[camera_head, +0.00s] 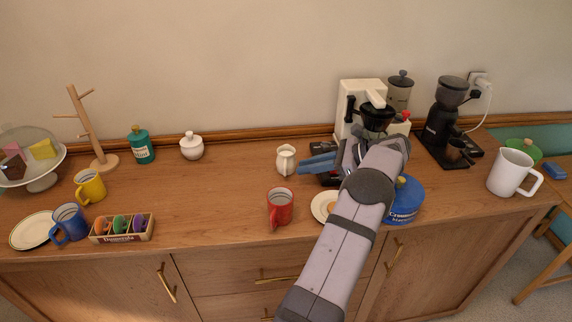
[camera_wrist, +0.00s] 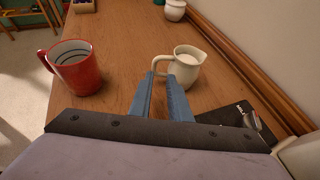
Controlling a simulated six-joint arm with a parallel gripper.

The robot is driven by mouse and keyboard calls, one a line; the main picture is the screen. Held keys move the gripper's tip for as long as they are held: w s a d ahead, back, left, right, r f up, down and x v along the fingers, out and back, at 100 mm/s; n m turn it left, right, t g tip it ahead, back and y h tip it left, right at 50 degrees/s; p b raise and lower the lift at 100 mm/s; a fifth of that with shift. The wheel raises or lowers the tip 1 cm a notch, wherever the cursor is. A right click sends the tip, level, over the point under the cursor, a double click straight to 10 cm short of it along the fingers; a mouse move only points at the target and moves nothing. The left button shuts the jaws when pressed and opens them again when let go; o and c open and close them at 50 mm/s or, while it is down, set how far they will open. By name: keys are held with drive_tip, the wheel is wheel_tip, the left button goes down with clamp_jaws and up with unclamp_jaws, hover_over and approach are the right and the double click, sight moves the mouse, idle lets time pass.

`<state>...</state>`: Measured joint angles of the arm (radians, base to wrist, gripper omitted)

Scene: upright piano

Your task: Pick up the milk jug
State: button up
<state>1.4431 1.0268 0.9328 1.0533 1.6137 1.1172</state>
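The milk jug (camera_head: 286,160) is a small cream-white pitcher standing upright on the wooden counter, left of my gripper (camera_head: 318,164) in the head view. Nothing shows between the fingers. The fingertips look close to the jug's lower side; I cannot tell whether they touch it.
A red mug (camera_head: 280,207) stands nearer the counter's front edge; it also shows left in the wrist view (camera_wrist: 75,68). A white sugar bowl (camera_head: 191,146) is further left. A coffee machine (camera_head: 357,104) and a blue tin (camera_head: 405,202) flank my arm.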

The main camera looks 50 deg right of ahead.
sight(285, 172)
drive_tip(key=shift+s+a+t+y, duration=0.15)
drive_tip(key=shift+a+t+y, duration=0.15)
drive_tip(key=shift+t, duration=0.1)
drive_tip(key=shift+w+a, duration=0.15)
drive_tip(key=shift+w, duration=0.05)
drive_tip(key=shift+f+p+x, duration=0.2)
drive_tip(key=shift+p+x, duration=1)
drive_tip(key=shift+x, duration=2.3)
drive_tip(key=shift+s, duration=0.15)
clamp_jaws()
